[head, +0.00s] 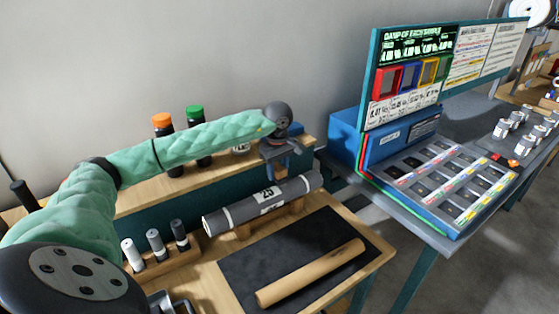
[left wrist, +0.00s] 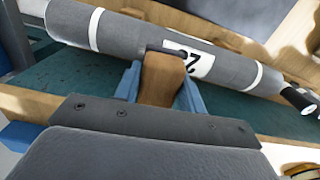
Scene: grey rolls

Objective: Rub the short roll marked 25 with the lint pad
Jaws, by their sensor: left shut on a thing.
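The short grey roll marked 25 (head: 245,209) lies on wooden supports along the bench, with white bands and a white label. It also crosses the top of the left wrist view (left wrist: 130,36), its label partly covered. My left gripper (head: 281,150) is above and behind the roll's right part in the head view. In the left wrist view its blue fingers are shut on a brown wooden piece (left wrist: 161,78), apparently the lint pad's handle. A thin dark edge shows at its far end by the roll; I cannot tell whether they touch. My right gripper is not in view.
A tan tube (head: 310,274) lies on a black mat (head: 240,268) in front of the roll. Small cylinders stand in a wooden rack (head: 160,263) at left. Orange-capped (head: 162,120) and green-capped (head: 195,112) bottles stand behind. A blue station (head: 385,145) is at right.

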